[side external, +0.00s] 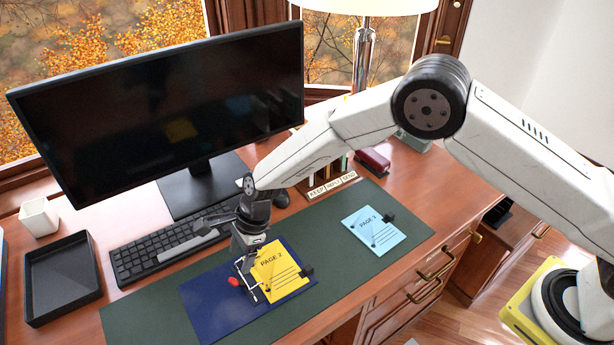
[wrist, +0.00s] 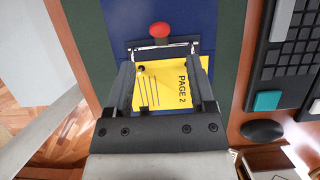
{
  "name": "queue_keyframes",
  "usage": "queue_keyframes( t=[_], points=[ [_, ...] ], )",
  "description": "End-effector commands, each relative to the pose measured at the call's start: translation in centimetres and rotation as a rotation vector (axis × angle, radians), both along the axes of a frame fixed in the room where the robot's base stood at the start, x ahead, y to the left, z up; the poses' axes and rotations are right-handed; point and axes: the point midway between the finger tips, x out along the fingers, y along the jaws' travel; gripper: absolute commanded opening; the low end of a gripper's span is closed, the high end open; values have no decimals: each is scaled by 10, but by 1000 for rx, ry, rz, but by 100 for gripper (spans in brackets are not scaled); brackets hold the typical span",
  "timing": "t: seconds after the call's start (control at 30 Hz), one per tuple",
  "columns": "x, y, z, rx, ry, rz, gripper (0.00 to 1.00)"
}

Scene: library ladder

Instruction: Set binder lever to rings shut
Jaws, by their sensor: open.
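A dark blue binder (side external: 212,306) lies open on the green desk mat, with a yellow sheet marked PAGE 2 (side external: 277,272) on it. The binder's metal ring mechanism (wrist: 180,45) runs along the sheet's edge, and its lever has a red knob (wrist: 159,30). The knob also shows in the side view (side external: 233,281). I cannot tell whether the rings are open or shut. My gripper (wrist: 162,72) points down over the yellow sheet, its fingers apart with nothing held between them. The red knob lies just beyond the fingertips in the wrist view. My gripper hides part of the mechanism in the side view.
A light blue sheet marked PAGE 1 (side external: 373,231) lies on the green mat (side external: 325,262), right of the binder. A keyboard (side external: 165,250) and monitor (side external: 170,110) stand behind. A black tray (side external: 62,278) is at left. A red stapler (side external: 374,162) and labelled sorter (side external: 332,184) are at back.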

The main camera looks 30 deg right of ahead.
Motion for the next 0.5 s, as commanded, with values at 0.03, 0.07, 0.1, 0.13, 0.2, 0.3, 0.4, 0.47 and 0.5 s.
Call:
queue_keyframes(
  t=[0.03,0.07,0.1,0.13,0.2,0.3,0.4,0.47,0.5],
  points=[
    [0,3,-2,3,6,-8,71],
    [0,3,-2,3,8,-11,71],
    [0,4,-3,4,9,-14,71],
    [0,4,-3,4,9,-15,71],
    [0,4,-2,4,9,-14,71],
    [0,4,-4,4,9,-14,71],
    [0,5,-7,3,8,-13,71],
    [0,6,-10,3,9,-11,71],
    [0,7,-12,3,9,-11,71]
  ],
)
